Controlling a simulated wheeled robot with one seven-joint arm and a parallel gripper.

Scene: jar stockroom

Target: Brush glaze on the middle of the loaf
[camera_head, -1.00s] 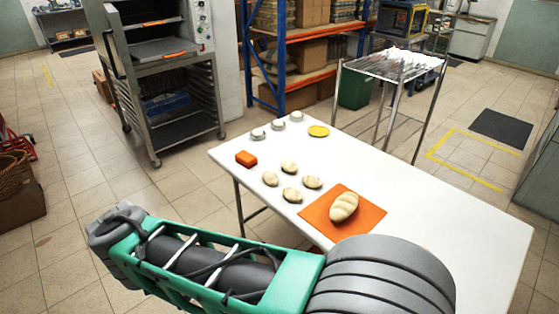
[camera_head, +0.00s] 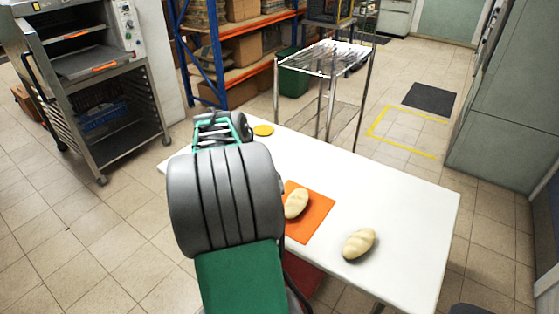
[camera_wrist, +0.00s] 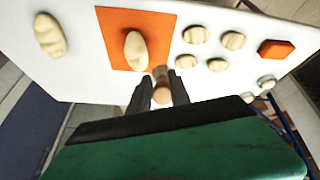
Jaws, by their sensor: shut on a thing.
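A pale, scored loaf (camera_head: 296,203) lies on an orange mat (camera_head: 318,216) on the white table. In the wrist view the loaf (camera_wrist: 135,50) on the mat (camera_wrist: 108,22) is beyond my fingers and a little left. My gripper (camera_wrist: 158,92) is shut on a small tan, round-ended thing, apparently the brush (camera_wrist: 162,95); its bristles are not clear. The fingers point toward the mat's near edge, and I see no contact with the loaf. In the head view my arm hides the gripper and brush.
A second loaf (camera_head: 358,243) lies right of the mat on the white table (camera_head: 400,200). A yellow disc (camera_head: 263,130) is at the far end. The wrist view shows several small buns (camera_wrist: 195,35) and an orange block (camera_wrist: 275,48). A wire rack (camera_head: 325,58) stands behind the table.

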